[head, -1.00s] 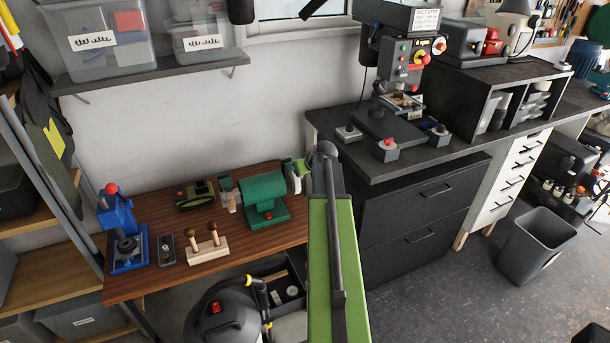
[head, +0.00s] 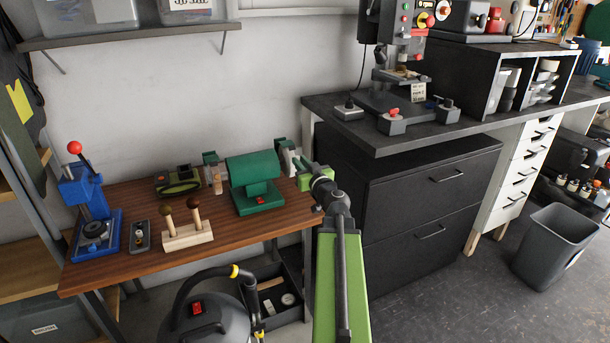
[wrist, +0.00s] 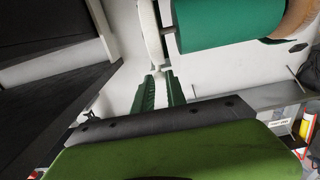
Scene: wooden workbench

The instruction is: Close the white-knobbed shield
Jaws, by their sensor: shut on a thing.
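The green bench grinder (head: 253,170) stands on the wooden bench; its green motor body (wrist: 220,22) fills the upper right of the wrist view. A pale part (head: 287,158) sits at its right end, and its pale edge (wrist: 151,35) shows just beyond my fingertips in the wrist view. My gripper (head: 298,164) is at this right end. Its green fingers (wrist: 161,77) are nearly together on a small pale piece, apparently the shield's white knob, mostly hidden between the tips. The shield's exact angle cannot be told.
A wooden block with two knobbed pegs (head: 187,236), a small control box (head: 140,236) and a blue press (head: 90,208) stand left on the bench (head: 240,232). A black drawer cabinet (head: 415,205) stands close right of my arm. A vacuum (head: 215,312) is below.

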